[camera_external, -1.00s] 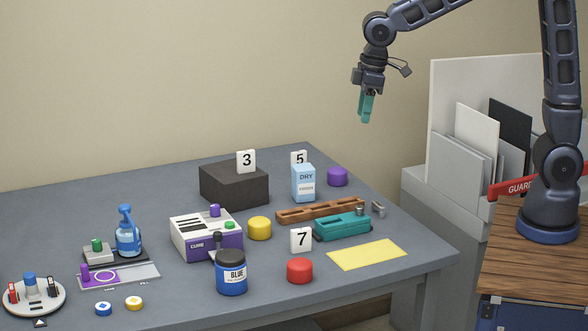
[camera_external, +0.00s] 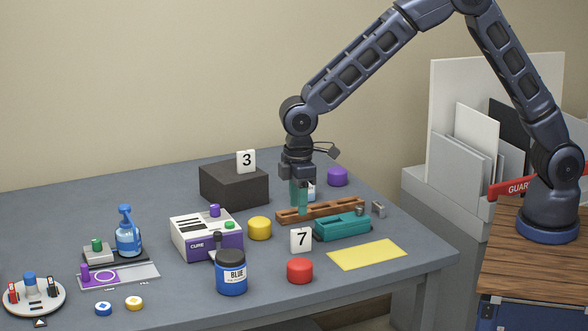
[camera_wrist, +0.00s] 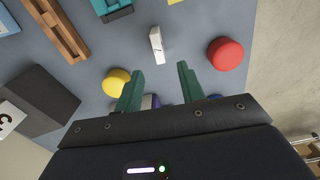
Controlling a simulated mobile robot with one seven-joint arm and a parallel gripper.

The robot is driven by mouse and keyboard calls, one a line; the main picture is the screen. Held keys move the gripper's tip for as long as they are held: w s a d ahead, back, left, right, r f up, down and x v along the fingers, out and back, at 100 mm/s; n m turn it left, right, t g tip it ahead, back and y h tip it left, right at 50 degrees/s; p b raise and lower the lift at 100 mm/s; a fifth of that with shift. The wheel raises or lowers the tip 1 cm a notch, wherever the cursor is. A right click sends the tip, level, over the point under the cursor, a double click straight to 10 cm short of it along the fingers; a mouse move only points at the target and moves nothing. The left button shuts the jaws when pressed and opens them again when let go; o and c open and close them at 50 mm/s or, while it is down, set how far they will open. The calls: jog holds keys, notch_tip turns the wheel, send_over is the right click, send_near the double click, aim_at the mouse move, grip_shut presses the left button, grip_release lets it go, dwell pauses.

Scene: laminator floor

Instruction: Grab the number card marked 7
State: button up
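The number card marked 7 (camera_external: 301,240) is a small white upright card with a black 7, standing on the grey table behind the red round piece (camera_external: 300,270). In the wrist view the card (camera_wrist: 157,45) shows ahead of my fingers, in the gap between their directions, with nothing touching it. My gripper (camera_external: 299,205) hangs down over the table, above and behind the card. In the wrist view my gripper (camera_wrist: 160,82) has its two teal fingers spread apart and empty.
A yellow round piece (camera_external: 260,228), brown wooden rack (camera_external: 338,206), teal holder (camera_external: 342,227) and blue jar (camera_external: 231,274) surround the card. A card marked 3 (camera_external: 246,161) stands on a dark box (camera_external: 225,186). A yellow sheet (camera_external: 367,254) lies flat at right.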

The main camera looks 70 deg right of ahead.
aim_at(301, 229)
notch_tip(301, 229, down, 6)
jog(key=shift+r, duration=0.2)
jog(key=shift+s+d+f, duration=0.15)
jog(key=shift+f, duration=1.15)
jog(key=shift+s+d+f, duration=0.15)
jog(key=shift+f, duration=1.15)
grip_shut()
